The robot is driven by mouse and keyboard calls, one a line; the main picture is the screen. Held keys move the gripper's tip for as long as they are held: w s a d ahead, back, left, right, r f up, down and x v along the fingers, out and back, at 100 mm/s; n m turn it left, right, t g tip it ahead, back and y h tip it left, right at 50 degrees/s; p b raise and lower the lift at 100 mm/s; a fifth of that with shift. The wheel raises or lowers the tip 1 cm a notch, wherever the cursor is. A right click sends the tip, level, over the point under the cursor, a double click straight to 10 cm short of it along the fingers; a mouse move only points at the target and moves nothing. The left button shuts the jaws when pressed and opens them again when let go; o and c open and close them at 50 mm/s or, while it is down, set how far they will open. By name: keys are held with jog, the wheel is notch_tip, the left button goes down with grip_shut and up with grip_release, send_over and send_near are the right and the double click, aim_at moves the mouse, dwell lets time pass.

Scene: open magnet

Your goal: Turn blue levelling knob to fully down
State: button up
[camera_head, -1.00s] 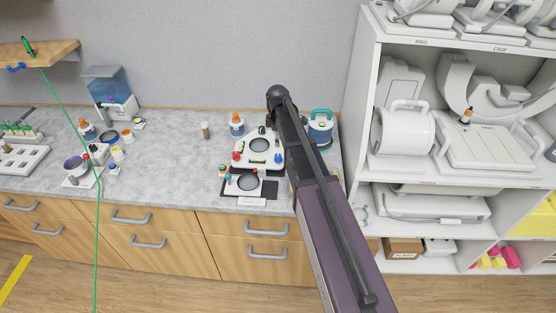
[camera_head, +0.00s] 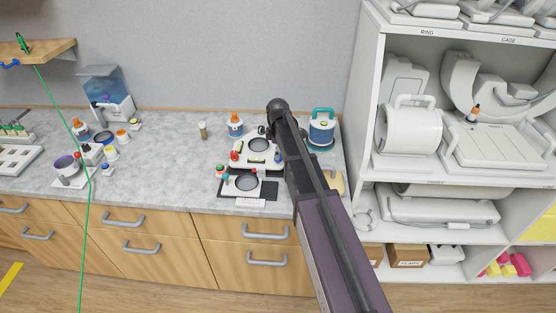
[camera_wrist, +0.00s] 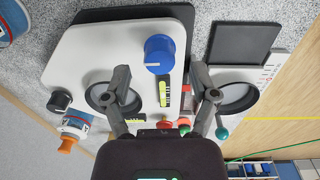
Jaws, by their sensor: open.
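The blue levelling knob (camera_wrist: 160,52) stands on the white instrument plate (camera_wrist: 95,45) in the wrist view, with a pale pointer mark on its side. A yellow-green level vial (camera_wrist: 163,92) lies just below it in the picture. My gripper (camera_wrist: 160,76) is open and empty. Its fingertips are to the left and right of the knob, lower in the picture and apart from it. The plate also shows on the counter in the head view (camera_head: 243,158), where my arm covers its right side. The gripper's jaws are hidden there.
Red and green knobs (camera_wrist: 184,125) crowd between the fingers' bases. A black knob (camera_wrist: 60,100) and an orange-capped bottle (camera_wrist: 75,125) are at left. A round-windowed device with a dark pad (camera_head: 269,190) sits in front of the plate.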

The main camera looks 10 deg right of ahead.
jog(key=shift+w+f+b, duration=0.1)
jog(key=shift+f+b, duration=0.8)
jog(key=shift+f, duration=0.3)
grip_shut()
